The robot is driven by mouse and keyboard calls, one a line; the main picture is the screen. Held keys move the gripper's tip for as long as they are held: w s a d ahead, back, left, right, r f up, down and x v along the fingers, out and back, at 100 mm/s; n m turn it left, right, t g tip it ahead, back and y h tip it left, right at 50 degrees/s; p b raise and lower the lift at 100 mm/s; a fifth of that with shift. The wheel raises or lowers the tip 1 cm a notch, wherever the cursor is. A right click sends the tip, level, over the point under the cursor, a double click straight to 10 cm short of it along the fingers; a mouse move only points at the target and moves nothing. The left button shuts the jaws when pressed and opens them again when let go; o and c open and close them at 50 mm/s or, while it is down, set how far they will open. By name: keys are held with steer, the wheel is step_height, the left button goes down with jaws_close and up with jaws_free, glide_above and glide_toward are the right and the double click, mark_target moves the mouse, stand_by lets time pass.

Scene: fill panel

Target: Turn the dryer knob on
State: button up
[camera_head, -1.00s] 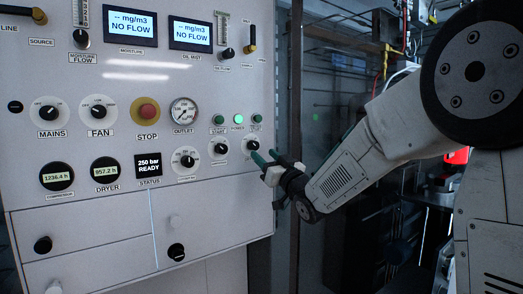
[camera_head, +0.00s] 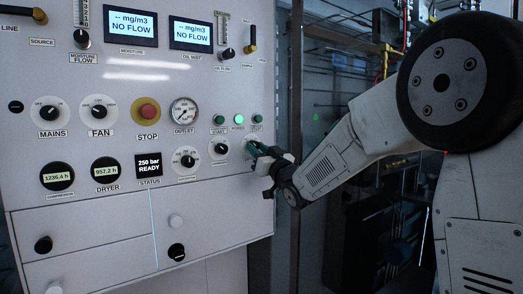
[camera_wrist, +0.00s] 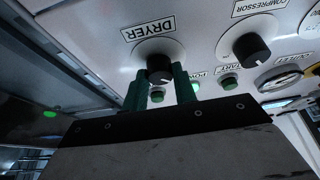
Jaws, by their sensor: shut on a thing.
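The dryer knob (camera_wrist: 159,65) is a black knob on a white round dial, under the "DRYER" label (camera_wrist: 152,28) in the wrist view. My gripper (camera_wrist: 160,85) has its two green fingers on either side of the knob and is shut on it. In the head view my gripper (camera_head: 259,149) is at the right edge of the white panel (camera_head: 100,215), covering most of this knob. Which setting the knob points to cannot be made out.
The compressor knob (camera_wrist: 251,49) is beside the dryer knob in the wrist view. Small green buttons (camera_wrist: 229,82) sit close to the fingers. In the head view the status screen (camera_head: 149,164) reads "250 bar READY".

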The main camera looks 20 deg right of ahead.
steer(key=shift+m, duration=0.3)
steer(key=shift+s+a+r+m+g+h, duration=0.15)
steer(key=shift+m+g+h, duration=0.4)
steer(key=shift+m+h, duration=2)
steer(key=shift+w+a+r+m+g+h, duration=0.1)
steer(key=shift+r+m+g+h, duration=0.35)
steer(key=shift+m, duration=4.25)
steer(key=shift+s+a+f+m+g+h, duration=0.1)
steer(key=shift+m+g+h, duration=0.9)
steer(key=shift+m, duration=2.65)
steer(key=shift+t+h, duration=0.3)
steer(key=o, duration=1)
steer(key=shift+c, duration=0.2)
